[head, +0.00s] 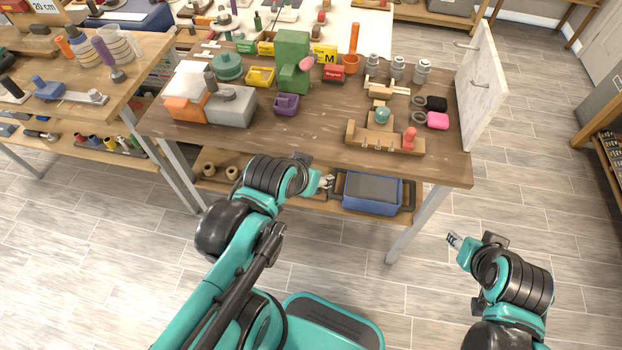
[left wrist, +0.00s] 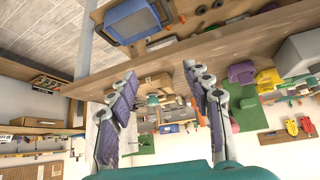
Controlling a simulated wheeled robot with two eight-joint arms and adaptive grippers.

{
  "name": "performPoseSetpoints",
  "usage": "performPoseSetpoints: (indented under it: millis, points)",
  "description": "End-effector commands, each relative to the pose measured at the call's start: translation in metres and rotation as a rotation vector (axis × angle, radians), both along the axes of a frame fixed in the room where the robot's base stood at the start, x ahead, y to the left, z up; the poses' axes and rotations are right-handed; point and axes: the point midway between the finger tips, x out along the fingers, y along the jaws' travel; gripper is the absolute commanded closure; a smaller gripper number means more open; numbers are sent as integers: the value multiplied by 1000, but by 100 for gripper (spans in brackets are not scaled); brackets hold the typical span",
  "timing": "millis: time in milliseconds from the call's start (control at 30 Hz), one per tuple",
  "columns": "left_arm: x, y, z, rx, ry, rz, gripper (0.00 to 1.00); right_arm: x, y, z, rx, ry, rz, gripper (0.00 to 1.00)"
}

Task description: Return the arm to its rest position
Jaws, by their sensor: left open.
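My left arm comes in from the left in the head view. Its gripper (head: 326,182) is in front of the workbench's (head: 330,160) front edge, left of the blue bin (head: 372,192) on the lower shelf. In the left wrist view the two fingers of the left gripper (left wrist: 158,76) stand apart with nothing between them. My right gripper (head: 453,240) hangs over the floor at the right, clear of the bench. It looks empty, but its fingers are too small to judge.
The bench top holds a green block (head: 292,60), a grey box (head: 232,106), an orange box (head: 186,108) and a wooden fixture (head: 385,139). A white panel (head: 478,90) stands at the right end. The floor (head: 400,300) in front is clear.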

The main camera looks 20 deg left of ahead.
Motion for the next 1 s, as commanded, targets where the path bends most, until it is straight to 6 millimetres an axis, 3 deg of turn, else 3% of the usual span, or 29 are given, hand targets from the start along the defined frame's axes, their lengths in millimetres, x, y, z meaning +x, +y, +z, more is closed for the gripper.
performPoseSetpoints:
  millis: [100,200,1000]
  points:
    - [-17,-4,0,14,31,-4,50,0,0,0,0,0,0,60]
    - [-21,-5,0,18,40,-2,50,0,0,0,0,0,0,60]
    - [-20,-4,0,17,38,-1,50,0,0,0,0,0,0,60]
